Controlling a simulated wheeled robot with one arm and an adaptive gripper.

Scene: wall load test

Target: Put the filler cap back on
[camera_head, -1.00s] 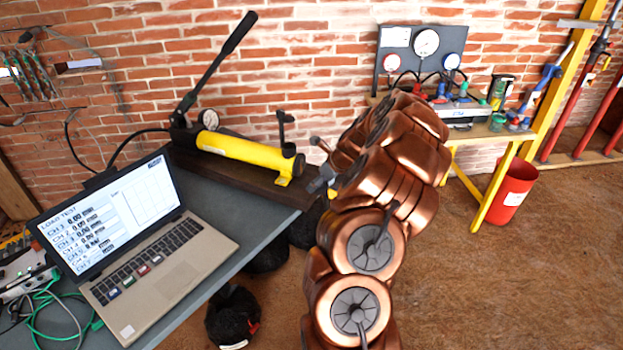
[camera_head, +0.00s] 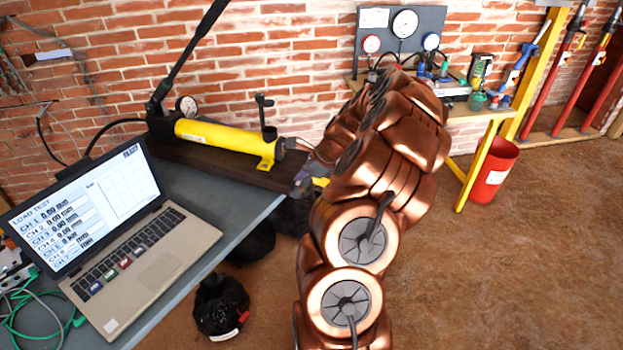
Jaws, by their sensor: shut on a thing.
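A hydraulic hand pump with a yellow cylinder (camera_head: 220,141) lies on a dark base at the back of the bench. Its right end (camera_head: 269,136) is a dark ring. A small grey knobbed piece, seemingly the filler cap (camera_head: 290,143), is just right of that end; whether they touch cannot be told. My gripper (camera_head: 302,183) is mostly hidden behind my copper-coloured arm, with only a grey part showing at the bench's right end. It is shut on the small piece, but its fingertips are hard to make out.
A laptop (camera_head: 120,235) stands open at the bench's front left. The pump's long black lever (camera_head: 190,55) rises to the upper right. A black upright fitting (camera_head: 263,108) stands by the cylinder's end. A gauge table (camera_head: 458,190) and red bin (camera_head: 493,170) are at right.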

